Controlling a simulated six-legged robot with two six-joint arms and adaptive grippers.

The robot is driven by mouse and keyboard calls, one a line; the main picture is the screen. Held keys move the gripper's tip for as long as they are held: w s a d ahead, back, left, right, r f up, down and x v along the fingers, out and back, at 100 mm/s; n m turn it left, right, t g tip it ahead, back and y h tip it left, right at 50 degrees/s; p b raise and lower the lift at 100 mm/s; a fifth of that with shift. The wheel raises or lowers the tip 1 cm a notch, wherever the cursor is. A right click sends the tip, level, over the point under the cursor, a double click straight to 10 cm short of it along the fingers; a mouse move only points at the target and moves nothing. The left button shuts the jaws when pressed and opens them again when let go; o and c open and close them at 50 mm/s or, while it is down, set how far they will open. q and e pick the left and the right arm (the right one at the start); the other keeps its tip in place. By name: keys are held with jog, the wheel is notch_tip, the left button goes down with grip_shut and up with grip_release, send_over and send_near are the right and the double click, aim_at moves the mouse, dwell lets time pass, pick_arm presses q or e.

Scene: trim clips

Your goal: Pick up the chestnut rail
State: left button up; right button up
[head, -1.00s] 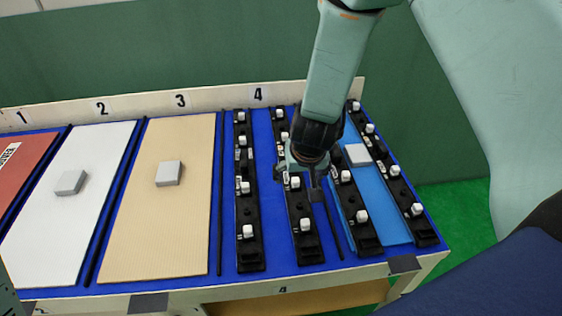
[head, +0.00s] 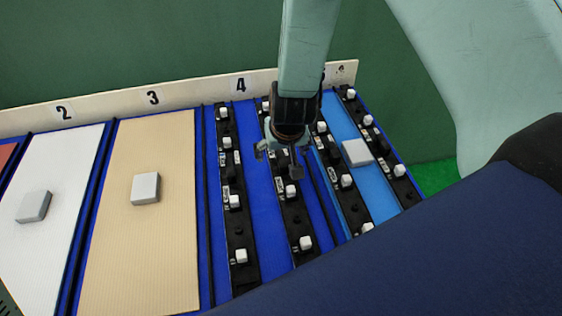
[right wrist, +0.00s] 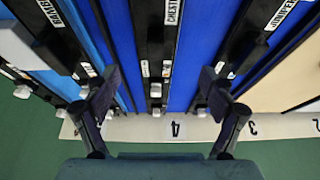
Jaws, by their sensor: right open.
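The chestnut rail (head: 298,215) is a long black strip with white blocks along it, lying on the blue board in bay 4, the right one of two there. In the right wrist view the rail (right wrist: 154,45) bears a white label that seems to read "CHESTNUT", partly cut off at the top. My right gripper (head: 277,160) is open and empty over this rail and hides part of its far half. In the right wrist view its fingers (right wrist: 160,85) stand on either side of the rail, without gripping it. My left gripper is not in view.
A similar black rail (head: 233,178) lies to the left, labelled "JUNIPER" in the right wrist view. Two more rails (head: 345,182) (head: 372,140) lie to the right, around a light blue panel. A thin black divider (head: 318,185) runs close by. Beige (head: 130,235) and white panels lie farther left.

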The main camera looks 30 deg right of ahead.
aim_at(283, 160)
jog(key=shift+s+f, duration=0.25)
jog(key=shift+f, duration=0.45)
jog(key=x, duration=0.3)
jog(key=b+x, duration=0.1)
jog(key=x, duration=0.1)
jog(key=shift+d, duration=0.4)
jog(key=shift+s+a+r, duration=0.2)
jog(key=shift+s+r, duration=0.05)
jog(key=shift+r, duration=0.1)
jog(key=shift+a, duration=0.1)
jog(key=shift+c, duration=0.7)
jog(key=shift+w+f, duration=0.25)
jog(key=shift+w, duration=0.1)
jog(key=c, duration=0.5)
jog(key=shift+s+r, duration=0.25)
jog(key=c, duration=0.5)
jog(key=shift+w+f, duration=0.15)
jog(key=shift+w, duration=0.1)
jog(key=c, duration=0.4)
